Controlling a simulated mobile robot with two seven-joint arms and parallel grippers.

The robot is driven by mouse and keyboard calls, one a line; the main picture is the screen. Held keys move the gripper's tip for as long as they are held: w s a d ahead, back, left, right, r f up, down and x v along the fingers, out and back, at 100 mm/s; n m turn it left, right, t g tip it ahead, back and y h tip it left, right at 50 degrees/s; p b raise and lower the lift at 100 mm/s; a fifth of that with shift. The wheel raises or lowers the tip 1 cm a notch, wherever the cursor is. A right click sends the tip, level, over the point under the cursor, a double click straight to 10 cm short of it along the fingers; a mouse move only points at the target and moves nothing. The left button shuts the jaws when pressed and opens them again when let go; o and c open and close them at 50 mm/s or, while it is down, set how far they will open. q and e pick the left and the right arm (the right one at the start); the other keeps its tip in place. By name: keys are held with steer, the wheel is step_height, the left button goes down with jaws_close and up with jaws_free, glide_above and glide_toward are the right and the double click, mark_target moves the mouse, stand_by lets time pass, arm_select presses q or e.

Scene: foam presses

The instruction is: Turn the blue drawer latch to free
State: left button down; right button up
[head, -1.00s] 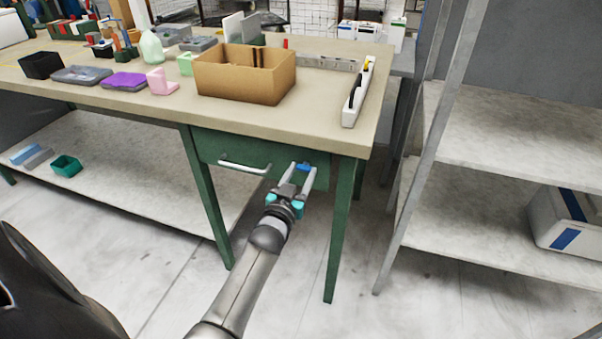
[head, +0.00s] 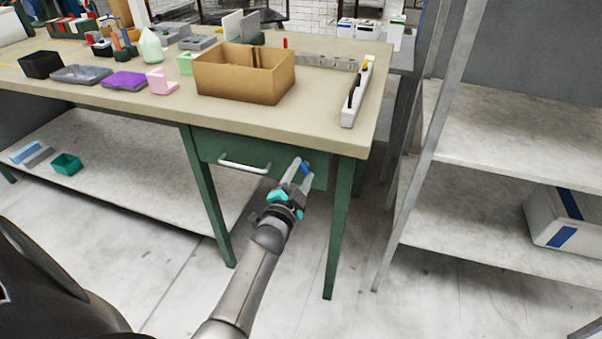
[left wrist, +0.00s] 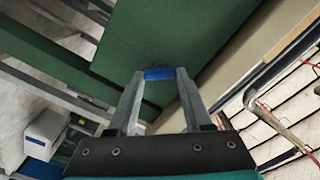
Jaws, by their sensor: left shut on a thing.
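The blue latch (head: 305,168) is on the front of the green drawer (head: 222,147), to the right of the drawer's pale bar handle (head: 244,167). My left gripper (head: 301,170) is at the drawer front, with its fingers closed on the latch. In the left wrist view, the blue latch (left wrist: 159,73) sits between the two fingertips of the left gripper (left wrist: 160,76), against the green drawer front (left wrist: 165,35). The fingers partly hide the latch in the head view. The drawer looks closed. My right gripper is not in view.
The workbench top (head: 130,101) above the drawer holds an open cardboard box (head: 240,88), a white power strip (head: 349,115) and several small items. A green bench leg (head: 336,230) stands right of my arm. A grey shelf rack (head: 480,230) stands further right.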

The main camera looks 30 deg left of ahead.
arm_select(q)
steer(key=m, duration=0.3)
steer(key=shift+f, duration=0.15)
steer(key=shift+m+b, duration=0.4)
steer(key=shift+m, duration=0.4)
steer(key=shift+m+b, duration=0.35)
steer(key=shift+m, duration=1.15)
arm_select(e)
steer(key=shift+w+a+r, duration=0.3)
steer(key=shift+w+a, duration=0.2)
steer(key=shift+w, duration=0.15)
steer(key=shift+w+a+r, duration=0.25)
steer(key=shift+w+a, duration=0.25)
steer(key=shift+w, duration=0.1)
arm_select(q)
steer(key=shift+m, duration=0.3)
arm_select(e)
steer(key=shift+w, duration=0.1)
arm_select(q)
steer(key=shift+c, duration=1.6)
jaws_free()
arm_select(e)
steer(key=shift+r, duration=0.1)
